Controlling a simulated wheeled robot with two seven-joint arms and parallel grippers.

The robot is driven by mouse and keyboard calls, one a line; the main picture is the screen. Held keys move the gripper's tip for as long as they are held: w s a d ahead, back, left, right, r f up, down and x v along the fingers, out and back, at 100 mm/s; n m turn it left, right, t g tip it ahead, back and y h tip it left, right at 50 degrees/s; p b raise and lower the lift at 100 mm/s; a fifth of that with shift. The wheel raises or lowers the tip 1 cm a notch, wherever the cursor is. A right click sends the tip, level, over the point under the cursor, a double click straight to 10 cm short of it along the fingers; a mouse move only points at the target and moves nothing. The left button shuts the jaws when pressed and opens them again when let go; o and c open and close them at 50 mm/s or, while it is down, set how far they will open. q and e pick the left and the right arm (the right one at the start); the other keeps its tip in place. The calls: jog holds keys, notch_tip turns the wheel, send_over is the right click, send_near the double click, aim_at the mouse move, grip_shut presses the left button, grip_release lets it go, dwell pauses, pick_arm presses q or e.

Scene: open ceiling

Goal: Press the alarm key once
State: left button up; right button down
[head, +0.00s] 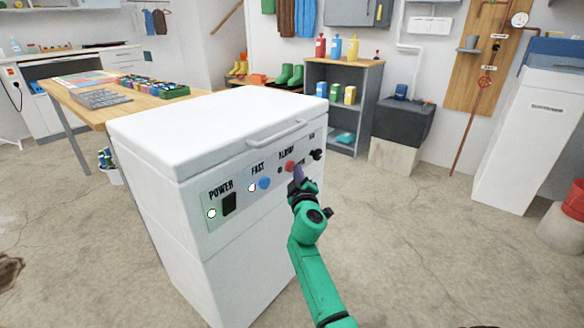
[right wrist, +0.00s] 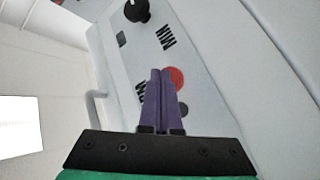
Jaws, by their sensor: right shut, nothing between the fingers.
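The alarm key is a round red button (head: 291,166) under the ALARM label, on the front panel of a white chest freezer (head: 185,135). In the right wrist view the red button (right wrist: 177,75) is partly hidden behind my fingers. My right gripper (head: 297,172) has purple fingers, shut and empty, with the tips at the red button's right edge in the head view. In the right wrist view the shut fingertips (right wrist: 160,72) overlap the button's edge. I cannot tell whether they touch it. My left gripper is not in view.
The panel also holds a dark power switch (head: 229,204), a blue button (head: 264,183) under FAST and a black knob (head: 317,155). A handle (head: 277,133) juts from the lid's front edge. The concrete floor (head: 420,240) to the right is clear.

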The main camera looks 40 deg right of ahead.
jog(key=shift+s+d, duration=0.15)
jog(key=shift+s, duration=0.35)
jog(key=s+p, duration=0.1)
jog(key=s, duration=0.1)
jog(key=s+d, duration=0.1)
jog(key=s, duration=0.2)
jog(key=shift+d+p, duration=0.2)
jog(key=shift+p, duration=0.2)
jog(key=shift+w, duration=0.1)
dwell(0.3)
